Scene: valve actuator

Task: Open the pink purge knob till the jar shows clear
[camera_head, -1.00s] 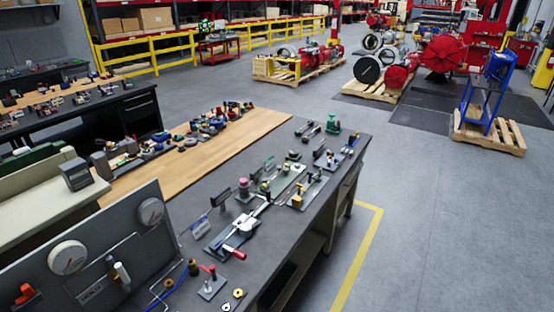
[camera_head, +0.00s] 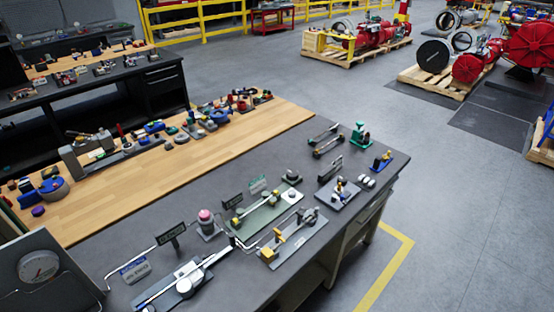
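The pink knob (camera_head: 205,216) sits on top of a small grey stand on the dark workbench, left of the green plate (camera_head: 268,217). It is small in the picture, and its turn position cannot be told. I cannot make out a jar clearly enough to name it or tell what it shows. Neither of my grippers is in view.
The dark bench (camera_head: 110,255) holds several fittings on plates, with small signs (camera_head: 134,270) among them. A gauge panel (camera_head: 38,290) stands at the lower left. A wooden worktop (camera_head: 110,195) with loose parts lies behind.

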